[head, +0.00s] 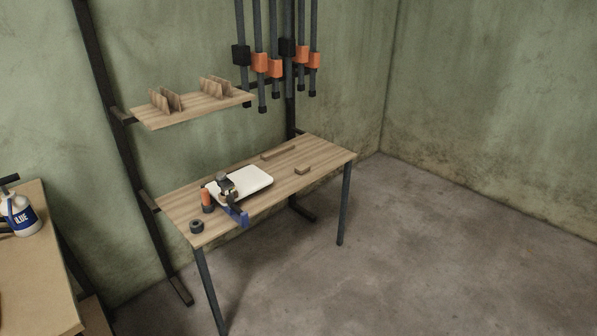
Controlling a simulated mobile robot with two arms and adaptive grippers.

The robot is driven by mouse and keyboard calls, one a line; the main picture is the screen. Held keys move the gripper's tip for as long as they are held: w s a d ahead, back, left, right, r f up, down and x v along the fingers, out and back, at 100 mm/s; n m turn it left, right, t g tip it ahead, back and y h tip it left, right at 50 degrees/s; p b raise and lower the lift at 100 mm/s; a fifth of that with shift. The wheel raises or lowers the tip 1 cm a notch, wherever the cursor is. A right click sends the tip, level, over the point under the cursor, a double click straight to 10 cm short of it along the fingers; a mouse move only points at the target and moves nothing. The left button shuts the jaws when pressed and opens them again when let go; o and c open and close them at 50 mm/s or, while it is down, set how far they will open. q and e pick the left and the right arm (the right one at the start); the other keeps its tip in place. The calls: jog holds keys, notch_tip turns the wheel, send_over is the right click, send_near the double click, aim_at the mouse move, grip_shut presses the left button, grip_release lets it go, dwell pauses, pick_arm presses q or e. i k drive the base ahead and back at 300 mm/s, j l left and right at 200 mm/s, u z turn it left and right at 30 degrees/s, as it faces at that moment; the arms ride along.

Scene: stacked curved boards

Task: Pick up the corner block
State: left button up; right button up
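A small wooden block (302,170), which looks like the corner block, lies on the right part of the wooden workbench (325,150), near its front edge. A longer thin wooden strip (279,152) lies behind it, toward the back edge. Both are close in colour to the bench top, and their exact shape is too small to tell. Neither of my grippers is in view.
A white board (250,181) lies mid-bench, with tools, an orange-topped container (206,198), a blue clamp (238,216) and a black roll (197,226) to its left. A shelf (195,110) and hanging clamps (260,62) are above. Floor (430,250) right of the bench is clear.

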aim_at(303, 168)
jog(key=i+z, duration=0.15)
jog(key=i, duration=1.25)
